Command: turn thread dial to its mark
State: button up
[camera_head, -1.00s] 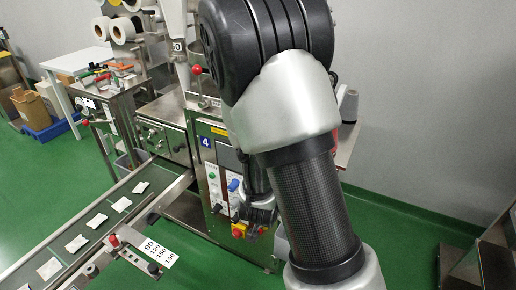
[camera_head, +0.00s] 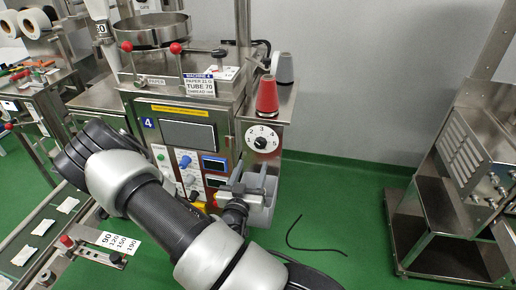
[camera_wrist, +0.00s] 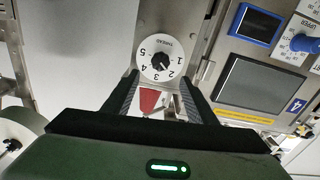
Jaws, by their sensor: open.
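The thread dial (camera_head: 262,140) is a white disc with numbers and a black knob, on the front of the steel machine below a red cone. In the wrist view the dial (camera_wrist: 158,60) appears upside down, just beyond the fingertips. Which number the knob points to is too small to tell surely. My gripper (camera_head: 250,178) is open below the dial in the head view. In the wrist view my gripper (camera_wrist: 162,82) has its two fingers apart, with nothing between them, not touching the knob. A sign (camera_head: 200,86) above the panel lists machine 4 settings; its thread line is too small to read.
A red thread cone (camera_head: 267,95) and a grey cone (camera_head: 283,66) stand above the dial. Left of the dial are a dark screen (camera_head: 187,134) and a panel with blue displays (camera_head: 214,163). A black cable (camera_head: 300,240) lies on the floor. A steel rack (camera_head: 460,180) stands right.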

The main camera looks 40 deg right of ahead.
aim_at(260, 145)
jog(key=x, duration=1.1)
jog(key=shift+a, duration=0.1)
jog(key=c, duration=1.1)
jog(key=shift+o, duration=0.2)
jog(key=shift+f, duration=0.1)
jog(key=shift+n+b, duration=0.35)
jog(key=shift+n, duration=0.15)
jog(key=shift+f, duration=0.1)
jog(key=n+b, duration=0.2)
jog(key=n, duration=0.1)
jog(key=shift+n, duration=0.4)
jog(key=n+b, duration=0.1)
jog(key=n, duration=0.4)
jog(key=shift+b, duration=0.4)
jog(key=shift+n, duration=0.3)
